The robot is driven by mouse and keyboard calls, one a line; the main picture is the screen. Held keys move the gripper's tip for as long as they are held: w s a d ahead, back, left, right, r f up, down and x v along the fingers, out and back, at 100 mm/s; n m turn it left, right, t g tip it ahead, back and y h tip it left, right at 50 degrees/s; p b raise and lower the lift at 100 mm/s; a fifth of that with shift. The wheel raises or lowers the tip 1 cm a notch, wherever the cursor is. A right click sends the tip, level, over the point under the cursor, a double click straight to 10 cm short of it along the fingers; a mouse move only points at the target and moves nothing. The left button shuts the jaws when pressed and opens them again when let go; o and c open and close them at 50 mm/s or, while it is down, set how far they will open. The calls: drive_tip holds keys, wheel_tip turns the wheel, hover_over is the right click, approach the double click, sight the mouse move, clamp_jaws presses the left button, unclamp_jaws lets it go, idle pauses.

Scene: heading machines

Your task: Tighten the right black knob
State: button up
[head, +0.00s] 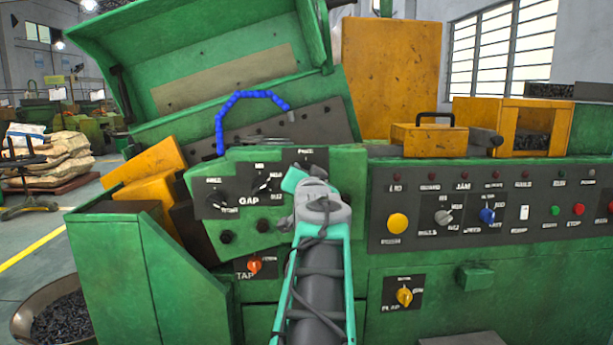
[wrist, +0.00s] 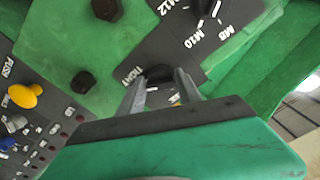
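My gripper (wrist: 159,76) is open in the wrist view, its two grey fingers spread on either side of a black knob (wrist: 158,71) beside a "TIGHT" label. I cannot tell whether the fingers touch the knob. The head view shows my gripper (head: 291,180) at the right part of the black GAP panel (head: 244,213), partly covering it. Two black hexagonal knobs sit on the green face below: the left one (head: 227,237) and the right one (head: 263,226). Both also show in the wrist view, at the top (wrist: 107,8) and lower down (wrist: 83,82).
A control panel at right carries a yellow button (head: 398,223), a blue switch (head: 487,215) and several others. An orange switch (head: 254,265) is below the GAP panel. A blue hose (head: 240,96) arches behind. A raised green cover (head: 200,60) stands above.

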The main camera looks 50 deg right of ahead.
drive_tip(key=o, duration=0.3)
drive_tip(key=v, duration=0.8)
